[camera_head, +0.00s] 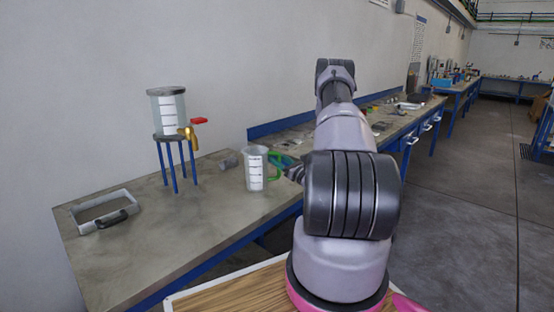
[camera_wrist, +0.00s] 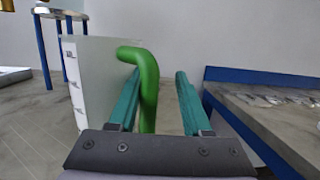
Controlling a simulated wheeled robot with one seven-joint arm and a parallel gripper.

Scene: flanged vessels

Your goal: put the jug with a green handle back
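The clear jug (camera_head: 255,172) with white label marks has a green handle (camera_head: 277,158) on its right side. It looks upright on the grey bench (camera_head: 190,232), near its front edge. In the wrist view the jug (camera_wrist: 100,75) is at the left, and its green handle (camera_wrist: 149,90) runs down between the two teal fingers. My gripper (camera_wrist: 158,95) is open around the handle, with the handle close to the left finger and a gap to the right finger. The lower part of the jug is hidden in the wrist view. My gripper (camera_head: 288,166) also shows in the head view, partly hidden by my arm.
A vessel (camera_head: 166,112) with a brass tap (camera_head: 190,137) and red lever stands on a blue-legged stand (camera_head: 172,168) left of the jug. A pale rectangular frame (camera_head: 88,207) with a black handle lies at the far left.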

